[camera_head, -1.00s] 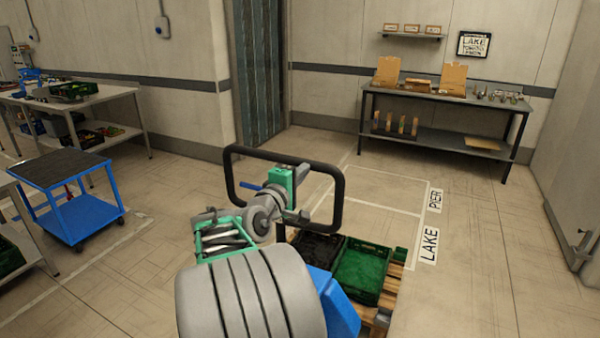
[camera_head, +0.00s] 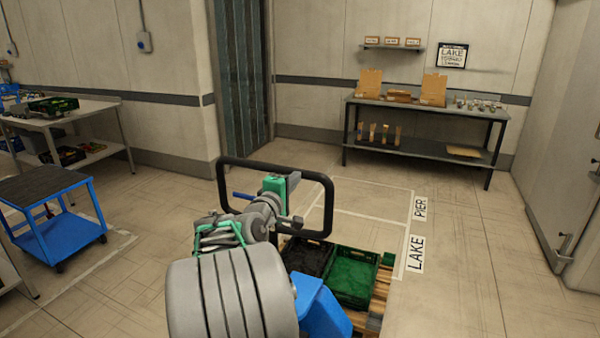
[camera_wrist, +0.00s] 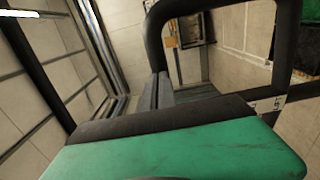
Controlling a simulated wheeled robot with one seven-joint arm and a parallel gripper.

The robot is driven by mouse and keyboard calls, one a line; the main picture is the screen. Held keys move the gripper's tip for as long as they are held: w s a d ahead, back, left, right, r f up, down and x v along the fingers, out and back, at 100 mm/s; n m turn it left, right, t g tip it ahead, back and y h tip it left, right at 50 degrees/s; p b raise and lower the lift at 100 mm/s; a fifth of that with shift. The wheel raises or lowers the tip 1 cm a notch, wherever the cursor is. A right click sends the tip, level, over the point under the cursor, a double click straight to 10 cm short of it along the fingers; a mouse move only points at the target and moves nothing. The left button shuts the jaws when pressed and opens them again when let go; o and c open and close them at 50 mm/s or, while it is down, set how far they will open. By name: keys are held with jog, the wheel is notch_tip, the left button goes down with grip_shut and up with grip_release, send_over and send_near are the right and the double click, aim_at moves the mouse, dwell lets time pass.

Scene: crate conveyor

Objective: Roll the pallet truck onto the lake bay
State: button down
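The pallet truck's black loop handle (camera_head: 325,200) stands upright in the middle of the head view, with a blue lever (camera_head: 243,195). Its body is largely hidden behind my arm. It carries a wooden pallet (camera_head: 378,310) with a black crate (camera_head: 306,259) and a green crate (camera_head: 352,276). My green and grey gripper (camera_head: 290,202) is inside the loop's outline and appears closed on the handle; the contact is partly hidden.
LAKE (camera_head: 415,253) and PIER (camera_head: 420,205) labels lie along the bay's right line. A grey table (camera_head: 420,148) with boxes stands at the back wall. A blue cart (camera_head: 60,238) and a white workbench (camera_head: 72,120) are left. Floor beyond the pallet is clear.

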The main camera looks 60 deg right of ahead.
jog(key=w+d+p, duration=0.2)
jog(key=d+p, duration=0.2)
jog(key=d, duration=2)
jog(key=shift+w+d, duration=0.2)
jog(key=shift+d, duration=0.05)
jog(key=shift+a+f, duration=0.1)
jog(key=shift+f, duration=0.05)
jog(key=s+a+b, duration=0.1)
jog(key=a+b, duration=0.5)
jog(key=a, duration=0.3)
jog(key=shift+a, duration=0.35)
